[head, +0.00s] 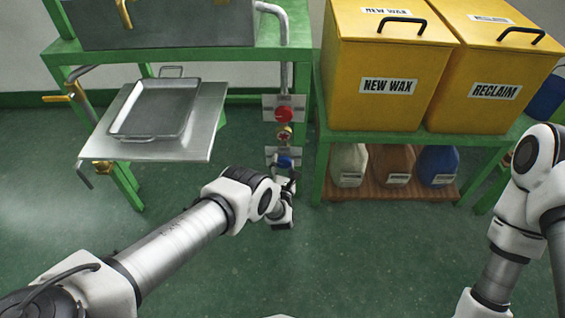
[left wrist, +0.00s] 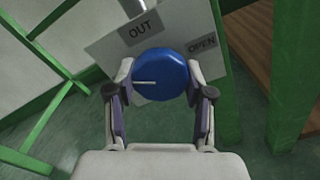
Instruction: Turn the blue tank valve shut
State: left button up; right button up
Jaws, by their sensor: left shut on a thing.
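The blue tank valve (left wrist: 162,75) is a round blue knob with a white line on its face, which points to the left in the left wrist view. A plate (left wrist: 108,47) behind it carries the labels "OUT" and "OPEN". In the head view the blue valve (head: 284,162) sits low on the pipe, below a red knob. My left gripper (left wrist: 160,84) is shut on the blue valve, with one finger on each side of its rim. In the head view the left gripper (head: 284,185) is partly hidden by its own wrist. My right gripper is out of view.
A red knob (head: 284,114) and a gauge (head: 284,133) sit above the blue valve. A metal tray (head: 118,136) rests on a shelf at the left. Yellow bins (head: 383,95) stand on a green table at the right, with jugs (head: 438,165) below. The floor in front is clear.

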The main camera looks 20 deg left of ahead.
pick_arm(q)
jog(key=n, duration=0.5)
jog(key=shift+d+f+n+p, duration=0.1)
jog(key=shift+n+p, duration=0.3)
dwell(0.4)
jog(key=o, duration=1.2)
